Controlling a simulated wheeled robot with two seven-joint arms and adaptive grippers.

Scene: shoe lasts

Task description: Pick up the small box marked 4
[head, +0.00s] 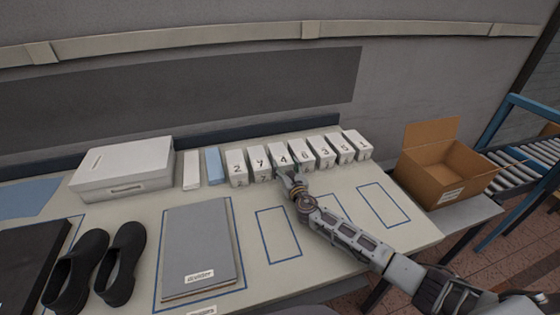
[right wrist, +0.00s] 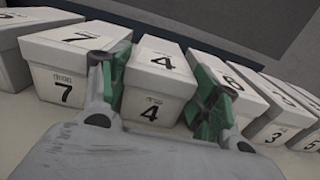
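The small white box marked 4 (head: 282,159) stands in a row of numbered boxes at the back of the table. In the right wrist view the box marked 4 (right wrist: 155,85) is in the middle, with its number on the lid and front. My right gripper (head: 288,176) is at its front. In the right wrist view the green-padded fingers of the right gripper (right wrist: 158,90) are spread, one on each side of the box. Any small gap between pads and box is hard to see. The box is level with its neighbours. My left gripper is not in view.
The box marked 7 (right wrist: 70,65) and the box marked 6 (right wrist: 245,95) stand close on either side. A grey folder (head: 200,250), black shoes (head: 120,262) and a large white box (head: 122,172) lie to the left. An open cardboard box (head: 430,172) stands at right.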

